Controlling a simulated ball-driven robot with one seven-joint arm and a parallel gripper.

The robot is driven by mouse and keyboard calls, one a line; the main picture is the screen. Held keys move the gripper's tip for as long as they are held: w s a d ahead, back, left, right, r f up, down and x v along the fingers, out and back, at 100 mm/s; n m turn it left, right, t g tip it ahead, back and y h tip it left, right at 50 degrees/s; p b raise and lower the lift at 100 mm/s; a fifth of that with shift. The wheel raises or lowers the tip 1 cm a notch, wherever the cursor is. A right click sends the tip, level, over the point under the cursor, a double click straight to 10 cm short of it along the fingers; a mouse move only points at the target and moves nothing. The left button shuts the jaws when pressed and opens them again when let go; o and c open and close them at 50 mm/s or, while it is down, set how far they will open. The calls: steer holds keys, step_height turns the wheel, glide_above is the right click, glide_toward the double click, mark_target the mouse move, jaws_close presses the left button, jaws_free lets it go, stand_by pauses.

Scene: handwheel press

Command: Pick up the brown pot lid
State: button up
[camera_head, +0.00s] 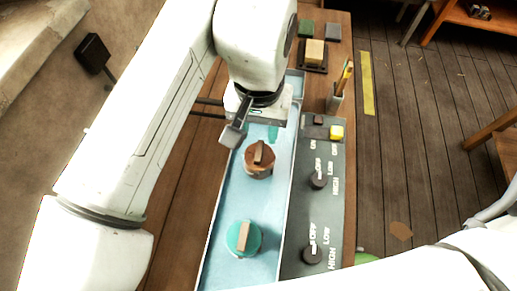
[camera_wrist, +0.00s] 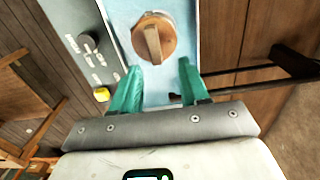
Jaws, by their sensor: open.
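The brown pot lid (camera_head: 259,157) is round with a raised bar handle and sits in the light blue tray (camera_head: 232,192). It also shows in the wrist view (camera_wrist: 154,38), just beyond the fingertips. My gripper (camera_wrist: 160,68) has two teal fingers set wide apart with nothing between them. In the head view my gripper (camera_head: 256,130) is just behind the lid, partly hidden by my arm. The gripper is apart from the lid.
A teal lid (camera_head: 243,238) with a bar handle lies nearer in the same tray. A grey panel with black knobs (camera_head: 318,181) and a yellow button (camera_head: 337,132) runs along the right. A pencil cup (camera_head: 334,103) stands behind it. A dark bar (camera_wrist: 290,65) juts beside the tray.

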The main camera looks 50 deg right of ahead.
mark_target(261, 142)
steer(key=shift+s+d+f, duration=0.15)
steer(key=shift+f, duration=1.6)
steer(key=shift+c, duration=0.4)
jaws_close()
